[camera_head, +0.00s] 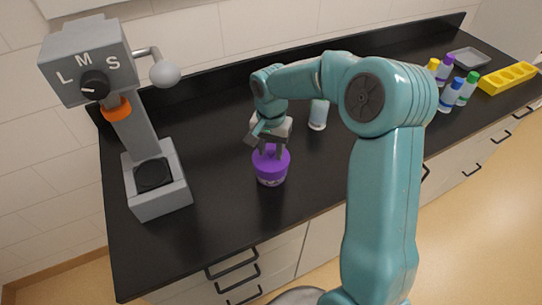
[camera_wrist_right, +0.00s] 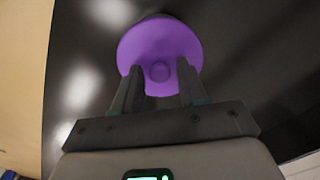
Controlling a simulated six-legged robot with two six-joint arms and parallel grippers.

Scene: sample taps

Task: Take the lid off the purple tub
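The purple tub (camera_head: 271,174) stands upright on the black worktop, with its purple lid (camera_wrist_right: 160,45) on top. A small round knob (camera_wrist_right: 159,72) rises from the middle of the lid in the right wrist view. My right gripper (camera_head: 270,151) points down at the lid from above. In the right wrist view its two fingers (camera_wrist_right: 159,78) stand apart on either side of the knob, with purple lid showing between them. I cannot tell whether the fingertips touch the lid. My left gripper is not in view.
A grey machine (camera_head: 150,180) with an L-M-S dial and a lever stands on the left. A pale bottle (camera_head: 318,114) stands behind my right arm. Several coloured-cap bottles (camera_head: 447,95), a grey tray (camera_head: 468,58) and a yellow rack (camera_head: 508,78) are at the far right.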

